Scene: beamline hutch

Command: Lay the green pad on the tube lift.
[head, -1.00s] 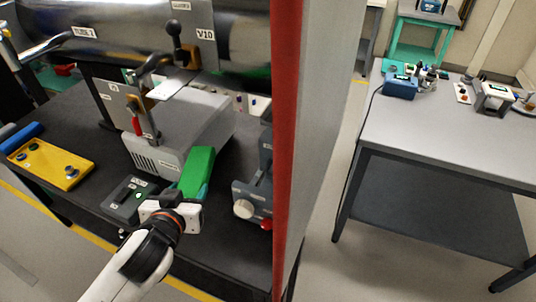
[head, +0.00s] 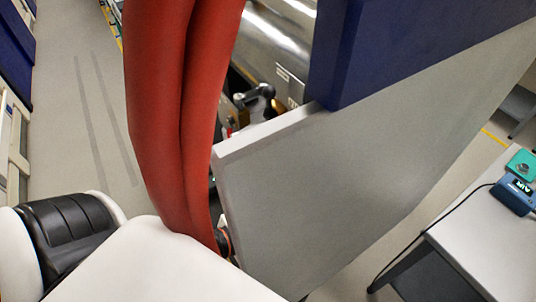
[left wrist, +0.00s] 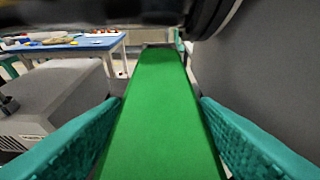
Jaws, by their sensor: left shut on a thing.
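The green pad (left wrist: 160,120) is a long, flat-faced strip in the left wrist view, stretching away from the camera. My left gripper (left wrist: 160,100) is shut on it, with a teal finger along each side. In the head view the pad and the left gripper are hidden behind the red hanging strips and the grey panel. I cannot make out the tube lift for certain in either current view. My right gripper is in neither view.
Red strips (head: 185,110) and a grey panel (head: 330,190) block much of the head view. A shiny tube (head: 280,40) shows behind. In the wrist view, a grey box (left wrist: 65,90) is left, a grey wall (left wrist: 255,80) right, a dark rounded body above.

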